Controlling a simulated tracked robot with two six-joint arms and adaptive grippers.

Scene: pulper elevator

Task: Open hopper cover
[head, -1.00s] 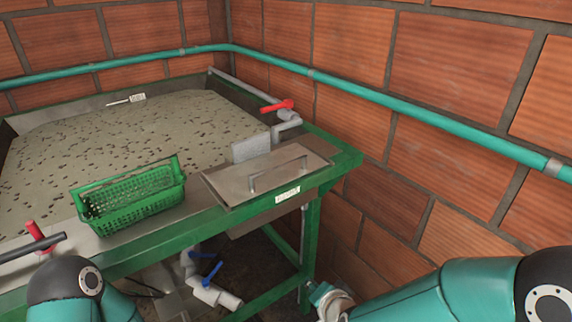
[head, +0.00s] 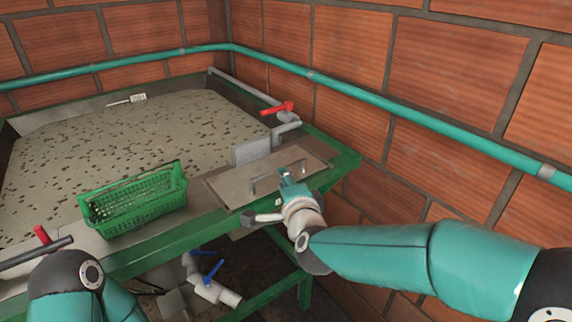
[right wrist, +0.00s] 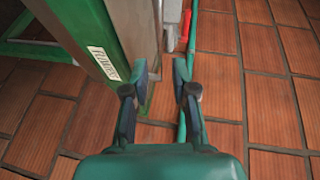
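The hopper cover (head: 232,184) is a flat grey metal plate with a raised bar handle (head: 262,184). It lies flat at the near right corner of the green-framed tank. My right gripper (head: 287,173) is over the cover's near right part, beside the right end of the handle, and hides some of it. In the right wrist view, the right gripper (right wrist: 159,68) has its fingers apart with nothing between them; a white label (right wrist: 102,62) is left of them. I cannot tell whether it touches the cover.
A green basket (head: 135,205) stands left of the cover on the tank's near ledge. A red-handled valve (head: 277,108) is behind the cover, and a blue-handled valve (head: 212,270) is below. A brick wall (head: 450,90) with a teal pipe (head: 400,113) bounds the right.

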